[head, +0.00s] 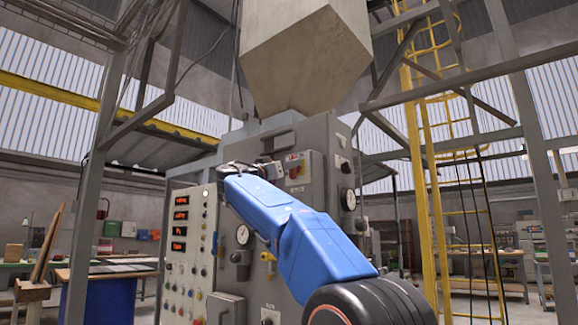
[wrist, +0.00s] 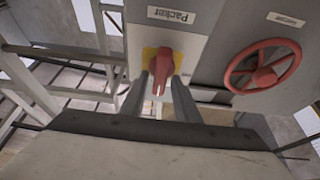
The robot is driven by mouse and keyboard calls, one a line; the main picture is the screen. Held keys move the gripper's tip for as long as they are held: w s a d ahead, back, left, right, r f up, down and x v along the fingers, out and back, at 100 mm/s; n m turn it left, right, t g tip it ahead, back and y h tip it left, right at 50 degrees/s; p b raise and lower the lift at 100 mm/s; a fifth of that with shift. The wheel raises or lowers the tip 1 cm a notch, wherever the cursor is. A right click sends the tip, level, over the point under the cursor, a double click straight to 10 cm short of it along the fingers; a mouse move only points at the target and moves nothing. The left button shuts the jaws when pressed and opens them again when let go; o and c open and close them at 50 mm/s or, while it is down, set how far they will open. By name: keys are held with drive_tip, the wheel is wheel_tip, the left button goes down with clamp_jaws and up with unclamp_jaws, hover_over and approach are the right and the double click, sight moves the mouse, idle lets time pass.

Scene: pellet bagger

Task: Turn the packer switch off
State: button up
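The packer switch (wrist: 163,66) is a red knob on a yellow plate beside a "Packer" label (wrist: 171,15) in the wrist view. Its handle points down in that picture. My gripper (wrist: 165,78) has its two grey fingers apart, one on each side of the knob's lower part. I cannot tell whether either finger touches it. In the head view my gripper (head: 268,170) is small, at the grey cabinet's upper front. A red knob on yellow (head: 294,172) shows just right of it there.
A red handwheel (wrist: 263,68) sits right of the switch in the wrist view. In the head view, a control panel (head: 189,250) with lit displays and buttons is left of my arm.

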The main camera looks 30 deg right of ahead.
drive_tip(key=c, duration=0.4)
drive_tip(key=shift+o, duration=0.2)
drive_tip(key=shift+n, duration=0.3)
drive_tip(key=n+t+y, duration=0.1)
drive_tip(key=n+y, duration=0.1)
drive_tip(key=n, duration=0.4)
drive_tip(key=n+t+y, duration=0.2)
drive_tip(key=n, duration=0.3)
drive_tip(key=n+t+y, duration=0.2)
drive_tip(key=n, duration=0.4)
drive_tip(key=shift+w+a+f+n, duration=0.1)
drive_tip(key=shift+w+f+n, duration=0.1)
drive_tip(key=shift+w+n, duration=0.1)
drive_tip(key=shift+f+n+g+y, duration=0.15)
drive_tip(key=shift+n+y, duration=0.3)
drive_tip(key=shift+n, duration=0.6)
drive_tip(key=shift+n+g+y, duration=0.25)
drive_tip(key=shift+n+y, duration=0.2)
drive_tip(key=shift+n, duration=0.6)
drive_tip(key=shift+c, duration=0.2)
